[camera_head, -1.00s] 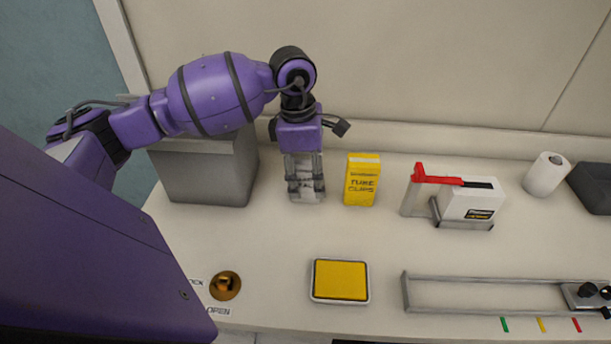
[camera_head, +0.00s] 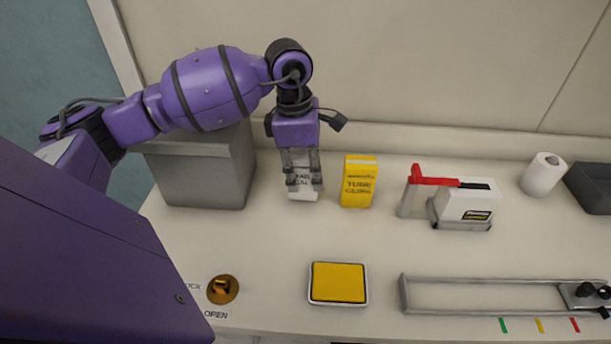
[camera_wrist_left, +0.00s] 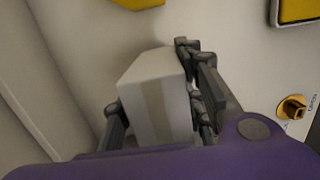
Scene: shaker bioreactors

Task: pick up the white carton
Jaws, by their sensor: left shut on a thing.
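The white carton (camera_head: 302,194) is at the back of the bench, between the grey box and the yellow carton. My left gripper (camera_head: 304,187) points down over it and is shut on it, with one finger on each side. Part of its dark lettering shows between the fingers. In the left wrist view the white carton (camera_wrist_left: 155,95) sits between the fingers of my left gripper (camera_wrist_left: 160,112). I cannot tell whether its base touches the bench. My right gripper is not in view.
A yellow tube clips carton (camera_head: 359,182) stands close on the right, and a grey box (camera_head: 205,180) on the left. Further right are a white device with a red lever (camera_head: 465,202) and a white roll (camera_head: 543,174). A yellow pad (camera_head: 339,282) lies in front.

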